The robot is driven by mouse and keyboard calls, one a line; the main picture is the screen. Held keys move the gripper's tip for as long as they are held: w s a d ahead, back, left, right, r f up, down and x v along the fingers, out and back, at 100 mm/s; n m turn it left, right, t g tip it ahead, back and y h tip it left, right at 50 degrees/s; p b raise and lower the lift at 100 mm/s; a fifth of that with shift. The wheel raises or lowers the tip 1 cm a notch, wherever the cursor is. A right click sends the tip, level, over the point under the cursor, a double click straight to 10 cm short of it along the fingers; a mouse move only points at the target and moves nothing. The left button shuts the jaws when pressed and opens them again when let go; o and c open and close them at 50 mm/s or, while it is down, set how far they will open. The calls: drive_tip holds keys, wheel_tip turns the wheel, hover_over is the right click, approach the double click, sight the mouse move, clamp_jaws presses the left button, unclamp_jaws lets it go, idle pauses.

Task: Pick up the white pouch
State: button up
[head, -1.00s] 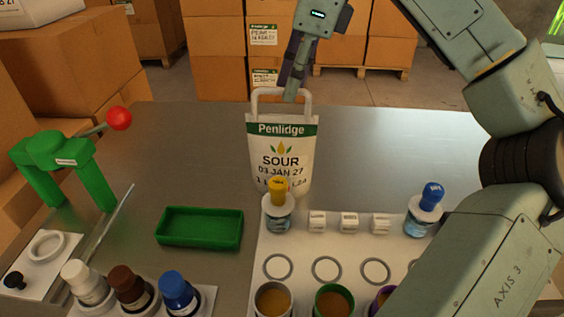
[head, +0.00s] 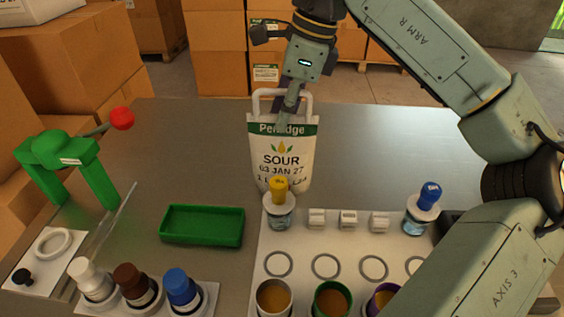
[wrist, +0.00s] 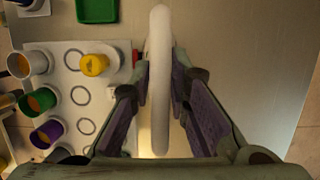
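The white pouch (head: 284,158) stands upright on the steel table, with a green "Penlidge" band, "SOUR" print and a white loop handle at its top. In the wrist view its handle (wrist: 160,60) runs as a white bar between my fingers. My gripper (head: 287,108) points down at the top of the pouch, in front of part of the handle and the label band. In the wrist view my gripper (wrist: 164,78) is open, with purple pads on both sides of the handle and gaps showing. Most of the pouch body is hidden in the wrist view.
A yellow-topped bottle (head: 279,205) stands close in front of the pouch on a white board (head: 300,247) with cups and rings. A green tray (head: 201,226) lies to the left, near a green press (head: 72,165). The table (head: 190,150) is clear left of the pouch.

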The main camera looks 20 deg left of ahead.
clamp_jaws()
drive_tip(key=shift+r, duration=0.2)
idle(0.7)
wheel_tip(320, 180, up, 10)
drive_tip(key=shift+f+b, duration=0.15)
drive_tip(key=shift+b, duration=0.45)
